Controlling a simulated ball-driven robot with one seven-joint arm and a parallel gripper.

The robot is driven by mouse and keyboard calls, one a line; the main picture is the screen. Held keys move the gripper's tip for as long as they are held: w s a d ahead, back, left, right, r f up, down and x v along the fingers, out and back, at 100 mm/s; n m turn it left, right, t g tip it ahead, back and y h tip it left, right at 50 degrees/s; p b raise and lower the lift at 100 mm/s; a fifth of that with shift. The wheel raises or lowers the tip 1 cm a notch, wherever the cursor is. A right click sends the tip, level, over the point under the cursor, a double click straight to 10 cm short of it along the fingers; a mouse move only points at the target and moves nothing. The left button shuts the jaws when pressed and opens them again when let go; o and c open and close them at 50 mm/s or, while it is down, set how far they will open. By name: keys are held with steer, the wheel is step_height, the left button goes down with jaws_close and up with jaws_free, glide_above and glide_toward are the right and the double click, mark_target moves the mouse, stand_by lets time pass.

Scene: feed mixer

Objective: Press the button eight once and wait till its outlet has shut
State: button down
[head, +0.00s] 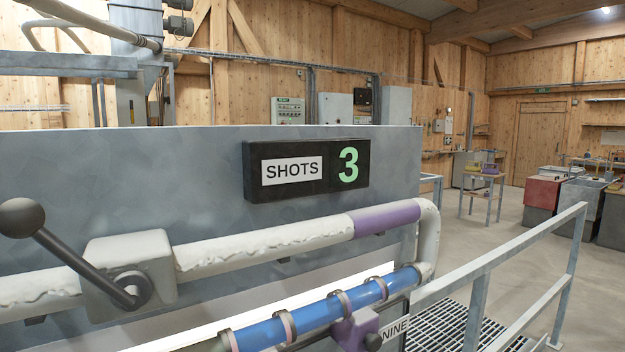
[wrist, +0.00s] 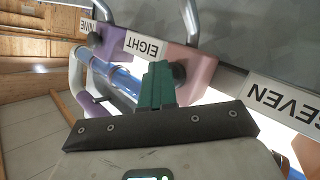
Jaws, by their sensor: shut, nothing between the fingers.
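In the wrist view, where the labels are upside down, the EIGHT label (wrist: 145,45) sits beside a pink block (wrist: 200,72) with a round black button (wrist: 179,72). My gripper (wrist: 158,70) is shut and empty, its green fingers pointing up towards this block. The fingertips are right beside the black button; whether they touch it I cannot tell. In the head view my gripper does not show. A black display (head: 306,170) there reads SHOTS 3. I cannot make out outlet eight or its state.
The SEVEN label (wrist: 285,100) and the NINE label (wrist: 89,26) flank the eight label. Nine's purple block (head: 352,328) sits under a blue tube (head: 310,312). A white pipe (head: 270,240) with a black-handled lever (head: 70,255) runs above it. A railing (head: 510,255) stands at right.

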steer(key=shift+s, duration=0.1)
steer(key=s+d+p, duration=0.1)
steer(key=s+d, duration=0.2)
steer(key=s, duration=0.2)
steer(key=shift+d, duration=0.2)
stand_by(0.4)
steer(key=shift+d+f, duration=0.1)
stand_by(0.4)
steer(key=s+d+f+m+g+h, duration=0.1)
steer(key=s+d+f+g, duration=0.25)
steer(key=d+f, duration=0.6)
steer(key=s+d+f+m+g, duration=0.15)
steer(key=d+f+g, duration=0.25)
steer(key=d+f, duration=0.6)
steer(key=s+d+f+g+y, duration=0.1)
steer(key=s+d+f+g, duration=0.2)
steer(key=s, duration=0.6)
steer(key=s+d+f+m+g+y, duration=0.1)
steer(key=s+d+f+g+y, duration=0.1)
steer(key=s+d+f, duration=0.4)
steer(key=s+d+g, duration=0.1)
steer(key=s, duration=0.2)
steer(key=shift+s+f, duration=0.25)
steer(key=shift+s, duration=0.05)
steer(key=shift+d+m, duration=0.1)
steer(key=shift+m, duration=0.15)
